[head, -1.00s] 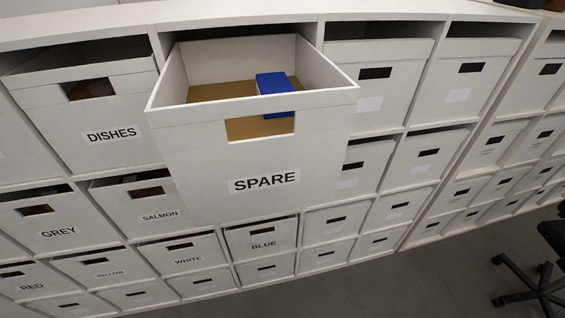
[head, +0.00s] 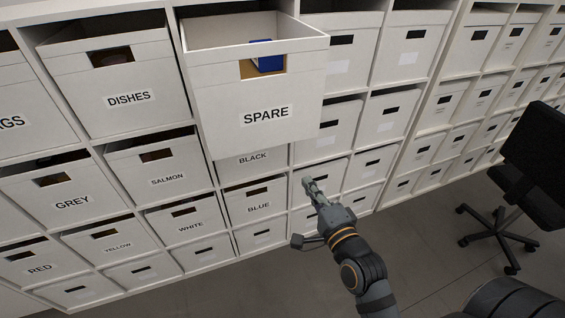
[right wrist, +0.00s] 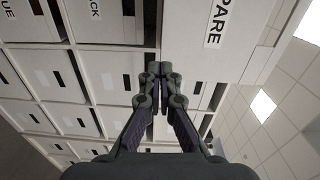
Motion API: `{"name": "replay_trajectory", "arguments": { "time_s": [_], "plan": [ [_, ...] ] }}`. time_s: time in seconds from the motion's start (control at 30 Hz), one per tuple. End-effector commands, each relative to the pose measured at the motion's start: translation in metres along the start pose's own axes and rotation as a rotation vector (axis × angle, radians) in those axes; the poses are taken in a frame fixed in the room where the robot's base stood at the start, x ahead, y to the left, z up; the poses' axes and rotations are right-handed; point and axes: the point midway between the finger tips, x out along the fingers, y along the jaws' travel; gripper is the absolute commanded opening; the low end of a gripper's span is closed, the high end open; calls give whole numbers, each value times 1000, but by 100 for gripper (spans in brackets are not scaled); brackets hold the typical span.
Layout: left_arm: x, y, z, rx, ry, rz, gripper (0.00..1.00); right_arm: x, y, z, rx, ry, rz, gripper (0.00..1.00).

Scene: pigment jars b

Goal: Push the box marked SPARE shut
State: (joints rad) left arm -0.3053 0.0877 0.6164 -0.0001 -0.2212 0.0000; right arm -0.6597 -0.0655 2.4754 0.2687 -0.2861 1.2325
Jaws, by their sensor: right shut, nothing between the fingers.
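The box marked SPARE (head: 225,112) is white and stands pulled out of the top row of the shelf in the head view, open at the top. A blue object (head: 268,62) shows inside it through the handle hole. The box's front with its label also shows at the upper right in the right wrist view (right wrist: 238,45). My right gripper (head: 309,183) is shut and empty, below and to the right of the SPARE box in the head view, apart from it. Its closed fingers also show in the right wrist view (right wrist: 160,70). My left gripper is not in view.
Labelled boxes fill the shelf around it: DISHES (head: 100,80) to the left, SALMON (head: 165,170) lower left, BLACK (head: 240,168) partly hidden below, and BLUE (head: 262,198). A black office chair (head: 510,200) stands at the right. The grey floor (head: 420,270) before the shelf is open.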

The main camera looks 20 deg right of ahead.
Motion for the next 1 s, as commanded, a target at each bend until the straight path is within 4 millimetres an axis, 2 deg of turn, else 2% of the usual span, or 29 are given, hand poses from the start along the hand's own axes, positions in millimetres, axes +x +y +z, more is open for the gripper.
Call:
{"name": "replay_trajectory", "arguments": {
  "time_s": [0.03, 0.1, 0.23, 0.33, 0.8, 1.0],
  "plan": [
    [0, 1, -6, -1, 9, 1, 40, -2, -10, -1, 17, 2, -17, 0],
    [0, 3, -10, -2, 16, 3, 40, -4, -16, -1, 30, 2, -28, 0],
    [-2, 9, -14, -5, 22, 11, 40, -1, -18, -1, 30, 2, -30, 0],
    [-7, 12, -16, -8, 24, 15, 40, 9, -20, -1, 27, 2, -32, 0],
    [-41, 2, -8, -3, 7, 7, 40, 106, -24, -2, 26, 3, -30, 0],
    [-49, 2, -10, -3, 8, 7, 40, 130, -22, -2, 26, 4, -29, 0]
  ]
}}
